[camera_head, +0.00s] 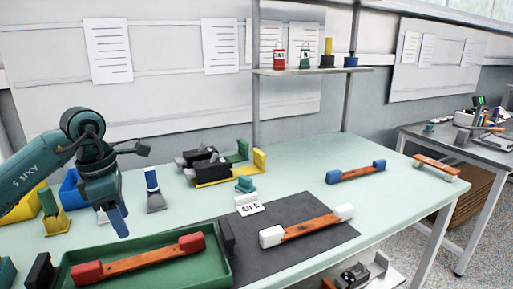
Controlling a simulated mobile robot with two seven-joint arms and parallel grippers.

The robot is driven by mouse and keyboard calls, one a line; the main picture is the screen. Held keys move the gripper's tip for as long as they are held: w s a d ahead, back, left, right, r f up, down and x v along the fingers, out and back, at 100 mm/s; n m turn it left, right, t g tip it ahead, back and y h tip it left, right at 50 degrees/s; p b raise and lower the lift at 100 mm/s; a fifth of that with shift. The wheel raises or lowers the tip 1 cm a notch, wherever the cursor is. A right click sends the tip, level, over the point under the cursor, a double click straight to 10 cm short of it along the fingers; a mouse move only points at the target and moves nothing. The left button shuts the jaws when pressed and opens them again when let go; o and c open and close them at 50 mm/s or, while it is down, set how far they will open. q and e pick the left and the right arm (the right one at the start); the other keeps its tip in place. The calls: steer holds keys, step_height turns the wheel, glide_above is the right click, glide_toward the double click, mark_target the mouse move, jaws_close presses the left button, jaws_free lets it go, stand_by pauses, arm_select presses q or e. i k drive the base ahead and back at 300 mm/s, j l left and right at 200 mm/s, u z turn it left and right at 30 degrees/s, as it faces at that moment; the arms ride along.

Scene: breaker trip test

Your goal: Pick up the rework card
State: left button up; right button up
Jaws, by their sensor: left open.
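A small white card with black marks (250,208) lies on the table near the back edge of the dark mat, in front of a teal stamp-like piece (245,185). It looks like the rework card, but its print is too small to read. My left gripper (119,222) points down over the left part of the table, behind the green tray. It is open, holds nothing that I can see, and is well to the left of the card. My right gripper is out of view.
A green tray (216,274) holds a red-ended bar. A white-ended bar (306,227) lies on the dark mat (290,259). Black-and-yellow devices (215,170) stand behind the card. A blue-ended bar (356,172) lies right, with clear table around it.

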mark_target(246, 204)
steer(key=k, duration=0.95)
